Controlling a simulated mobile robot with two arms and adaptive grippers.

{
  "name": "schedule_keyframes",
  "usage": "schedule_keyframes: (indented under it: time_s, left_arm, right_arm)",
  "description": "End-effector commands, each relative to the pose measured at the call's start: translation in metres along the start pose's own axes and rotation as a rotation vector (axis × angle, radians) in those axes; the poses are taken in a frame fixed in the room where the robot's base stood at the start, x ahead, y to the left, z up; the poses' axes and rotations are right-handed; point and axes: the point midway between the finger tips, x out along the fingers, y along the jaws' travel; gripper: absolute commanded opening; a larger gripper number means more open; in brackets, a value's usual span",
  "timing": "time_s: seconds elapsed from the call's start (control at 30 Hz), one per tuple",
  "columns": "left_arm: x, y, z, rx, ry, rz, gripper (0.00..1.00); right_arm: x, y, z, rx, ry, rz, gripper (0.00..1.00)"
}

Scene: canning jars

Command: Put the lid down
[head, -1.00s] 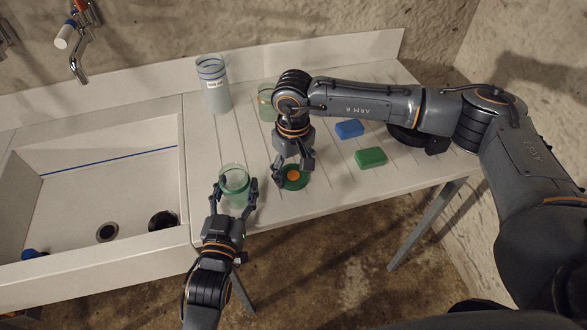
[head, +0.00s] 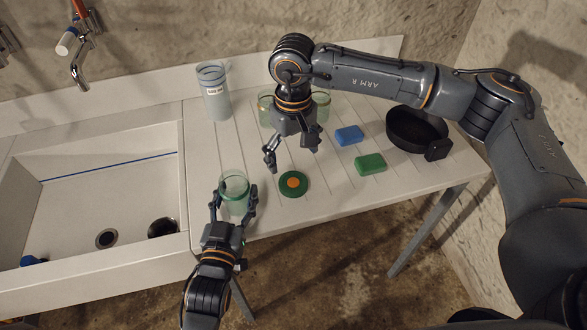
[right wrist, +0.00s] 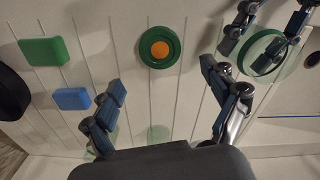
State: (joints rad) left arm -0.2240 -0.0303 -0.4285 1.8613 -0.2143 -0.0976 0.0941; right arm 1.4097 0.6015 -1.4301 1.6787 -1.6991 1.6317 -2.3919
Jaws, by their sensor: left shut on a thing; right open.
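The lid (head: 293,184) is a green disc with an orange centre. It lies flat on the white drainboard, and it also shows in the right wrist view (right wrist: 160,47). My right gripper (head: 292,160) is open and empty, above and behind the lid and apart from it. Its spread fingers also show in the right wrist view (right wrist: 165,105). My left gripper (head: 234,200) is shut on a clear green-tinted jar (head: 234,186) with an open top, left of the lid at the drainboard's front.
Two more jars (head: 321,107) (head: 265,110) stand partly behind my right gripper. A blue block (head: 349,135), a green block (head: 370,163) and a black pan (head: 412,143) lie to the right. A tall container (head: 216,103) stands at the back left. The sink (head: 100,205) is left.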

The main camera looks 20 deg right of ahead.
Motion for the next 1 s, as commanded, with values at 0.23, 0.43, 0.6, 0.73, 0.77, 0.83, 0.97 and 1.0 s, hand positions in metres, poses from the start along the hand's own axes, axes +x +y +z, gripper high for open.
schedule_keyframes:
  time_s: [0.23,0.43,0.6,0.73,0.77,0.83,0.97,1.0]
  left_arm:
    - [0.0,-0.001,0.003,0.001,-0.006,-0.001,0.18]
    - [0.0,-0.001,0.003,0.001,-0.006,-0.001,0.18]
    - [0.0,-0.001,0.003,0.001,-0.006,-0.001,0.18]
    - [0.0,-0.001,0.003,0.001,-0.006,-0.001,0.6]
    - [0.0,-0.001,0.003,0.001,-0.006,-0.001,0.66]
    - [0.0,0.0,0.002,0.001,-0.005,-0.001,0.81]
    - [0.0,0.0,0.001,0.0,-0.003,0.0,0.83]
    - [0.0,0.0,0.001,0.0,-0.003,0.0,0.83]
  right_arm:
    - [-0.036,0.0,0.0,0.0,0.001,-0.001,0.86]
    - [-0.043,0.0,0.0,0.0,-0.001,0.0,0.86]
    - [-0.042,0.0,0.0,0.0,-0.001,0.0,0.86]
    - [-0.042,0.0,0.0,0.0,-0.001,0.0,0.86]
    - [-0.042,0.0,0.0,0.0,-0.001,0.0,0.86]
    - [-0.042,0.0,0.0,0.0,-0.001,0.0,0.86]
    - [-0.042,0.0,0.0,0.0,-0.001,0.0,0.86]
    - [-0.042,0.0,0.0,0.0,-0.001,0.0,0.86]
